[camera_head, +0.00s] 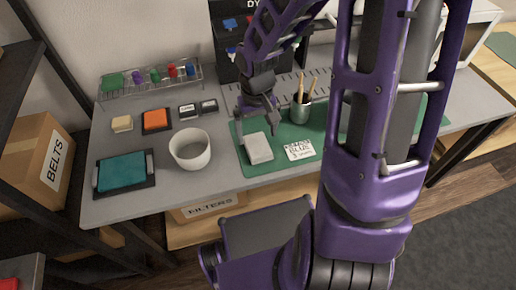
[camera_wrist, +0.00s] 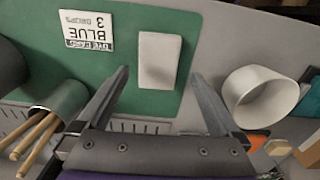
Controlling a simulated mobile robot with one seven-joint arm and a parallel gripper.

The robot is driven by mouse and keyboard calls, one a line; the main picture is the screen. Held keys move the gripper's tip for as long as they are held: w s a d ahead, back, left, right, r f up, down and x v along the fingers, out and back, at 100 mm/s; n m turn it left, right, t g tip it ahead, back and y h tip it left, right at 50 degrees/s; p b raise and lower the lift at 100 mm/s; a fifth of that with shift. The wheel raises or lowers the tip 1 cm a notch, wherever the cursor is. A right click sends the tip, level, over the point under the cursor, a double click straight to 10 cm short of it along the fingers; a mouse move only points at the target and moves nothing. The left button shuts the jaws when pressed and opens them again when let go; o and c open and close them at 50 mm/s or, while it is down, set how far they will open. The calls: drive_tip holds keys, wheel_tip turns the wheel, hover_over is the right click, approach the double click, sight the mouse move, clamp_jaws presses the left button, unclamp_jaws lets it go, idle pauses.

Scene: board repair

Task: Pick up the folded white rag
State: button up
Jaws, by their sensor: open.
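The folded white rag (camera_head: 258,148) lies flat on the green mat (camera_head: 291,163), near the mat's left edge. In the wrist view the rag (camera_wrist: 159,60) lies ahead of my fingers and roughly between their lines. My gripper (camera_head: 260,115) is above the bench, just behind the rag and apart from it. In the wrist view my gripper (camera_wrist: 158,82) has its two fingers spread wide, with nothing between them. No part of the rag is hidden in the wrist view.
A white bowl (camera_head: 190,149) stands left of the rag. A printed "BLUE 3 drops" card (camera_head: 300,150) lies right of it. A metal cup with sticks (camera_head: 300,110) stands behind the card. A teal pad in a tray (camera_head: 122,172) is at the front left.

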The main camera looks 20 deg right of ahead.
sight(258, 145)
drive_tip(key=f+b, duration=0.1)
drive_tip(key=f, duration=0.4)
drive_tip(key=shift+w+d+b, duration=0.15)
drive_tip(key=shift+d+b, duration=0.05)
drive_tip(key=shift+b, duration=0.15)
drive_tip(key=shift+c, duration=0.3)
drive_tip(key=c, duration=1.1)
wheel_tip(258, 145, up, 10)
drive_tip(key=p, duration=0.3)
